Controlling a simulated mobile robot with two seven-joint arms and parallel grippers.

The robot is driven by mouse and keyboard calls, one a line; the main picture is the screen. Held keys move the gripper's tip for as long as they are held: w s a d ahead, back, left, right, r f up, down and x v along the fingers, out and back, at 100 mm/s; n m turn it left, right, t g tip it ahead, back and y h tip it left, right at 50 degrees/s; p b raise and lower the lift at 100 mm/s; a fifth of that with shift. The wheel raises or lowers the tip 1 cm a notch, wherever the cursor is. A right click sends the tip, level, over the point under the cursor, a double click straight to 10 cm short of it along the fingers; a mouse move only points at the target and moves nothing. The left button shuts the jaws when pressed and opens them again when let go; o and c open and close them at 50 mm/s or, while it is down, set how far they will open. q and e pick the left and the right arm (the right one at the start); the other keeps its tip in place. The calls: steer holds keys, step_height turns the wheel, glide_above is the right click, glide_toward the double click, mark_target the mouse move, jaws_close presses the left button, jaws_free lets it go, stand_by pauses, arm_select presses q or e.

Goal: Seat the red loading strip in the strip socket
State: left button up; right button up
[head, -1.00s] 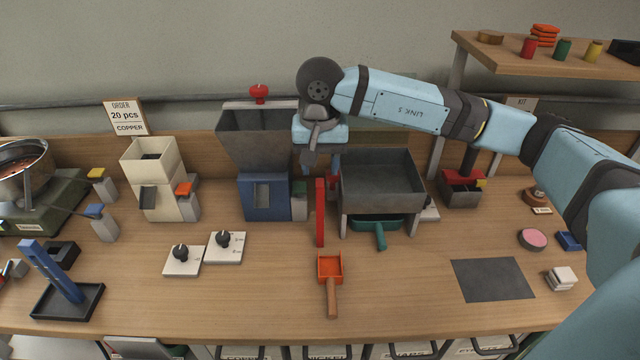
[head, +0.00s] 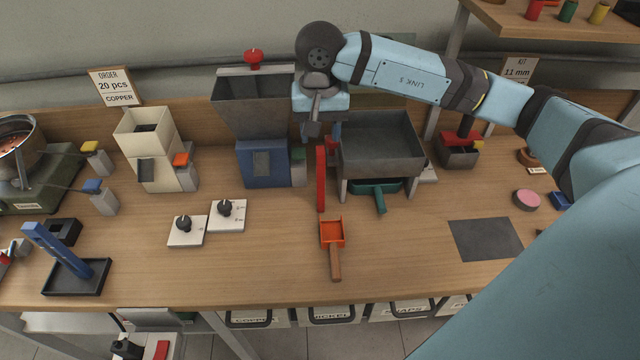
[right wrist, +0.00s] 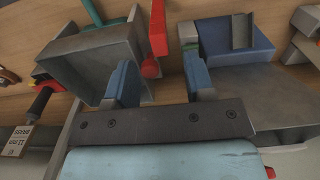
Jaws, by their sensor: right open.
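The red loading strip (head: 321,180) is a long, narrow bar between the blue-based hopper and the grey bin. It also shows in the right wrist view (right wrist: 157,28), beyond the gap between my fingers. My right gripper (head: 312,130) is above and behind the strip's far end in the head view. Its blue fingers (right wrist: 161,82) are apart with nothing held between them. A second red piece (right wrist: 150,68) shows near the strip there. I cannot tell which part is the strip socket. My left gripper is not in view.
The blue-based hopper (head: 262,165) and grey bin (head: 380,150) stand close on either side of the strip. An orange scoop (head: 332,235) lies in front. Two knob plates (head: 187,232) and a black tray with a blue upright (head: 75,277) are left. A dark mat (head: 486,240) lies right.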

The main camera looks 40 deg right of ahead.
mark_target(320, 161)
step_height(320, 161, down, 3)
steer(key=shift+w+f, duration=0.1)
steer(key=shift+w, duration=0.05)
steer(key=shift+d+f+p, duration=0.1)
steer(key=shift+f+p, duration=0.55)
steer(key=shift+f, duration=1.95)
jaws_close()
